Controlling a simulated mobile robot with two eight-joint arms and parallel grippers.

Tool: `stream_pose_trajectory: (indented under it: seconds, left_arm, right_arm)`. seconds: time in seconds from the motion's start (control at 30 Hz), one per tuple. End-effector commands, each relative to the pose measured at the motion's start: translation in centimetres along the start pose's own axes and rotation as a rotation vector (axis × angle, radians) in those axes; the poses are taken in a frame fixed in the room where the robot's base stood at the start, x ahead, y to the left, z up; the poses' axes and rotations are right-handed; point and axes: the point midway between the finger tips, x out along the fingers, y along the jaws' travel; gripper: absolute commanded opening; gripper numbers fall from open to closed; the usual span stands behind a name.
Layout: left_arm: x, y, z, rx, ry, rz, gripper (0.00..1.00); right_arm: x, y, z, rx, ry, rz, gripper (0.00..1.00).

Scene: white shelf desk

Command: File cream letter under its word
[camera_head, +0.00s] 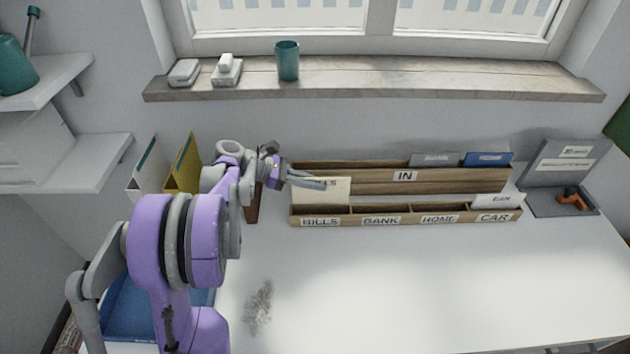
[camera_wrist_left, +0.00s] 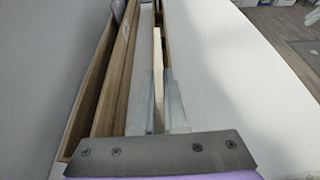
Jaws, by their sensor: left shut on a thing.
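The cream letter (camera_head: 338,191) stands upright at the BILLS compartment of the wooden sorter (camera_head: 365,221), its lower part behind the sorter's front board. Its printed word is partly covered by my finger; only its end, like "LLS", shows. My left gripper (camera_head: 312,183) is shut on the letter's upper left part. In the left wrist view the cream letter (camera_wrist_left: 158,60) shows edge-on between the two fingers of my left gripper (camera_wrist_left: 161,85). Whether the letter touches the compartment floor is hidden. The sorter's front labels read BILLS, BANK, HOME and CAR. My right gripper is not in view.
The IN row (camera_head: 440,181) behind holds a grey letter (camera_head: 436,160) and a blue letter (camera_head: 488,160). A white letter (camera_head: 492,201) stands in CAR. A grey stand (camera_head: 560,160) is at right. Yellow and white folders (camera_head: 184,168) are at left.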

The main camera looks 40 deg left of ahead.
Motion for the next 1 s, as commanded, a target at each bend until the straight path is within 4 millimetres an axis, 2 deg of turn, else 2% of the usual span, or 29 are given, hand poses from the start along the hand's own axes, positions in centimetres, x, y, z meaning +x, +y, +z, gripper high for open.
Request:
stream_pose_trajectory:
  seconds: [0.6, 1.0]
  left_arm:
    - [1.4, 0.0, -3.5, 0.000, 0.000, 0.000, 0.00]
    - [1.6, 0.0, -3.8, 0.000, 0.000, 0.000, 0.00]
  right_arm:
    - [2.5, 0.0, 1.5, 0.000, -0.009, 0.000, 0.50]
    - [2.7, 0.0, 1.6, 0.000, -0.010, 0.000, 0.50]
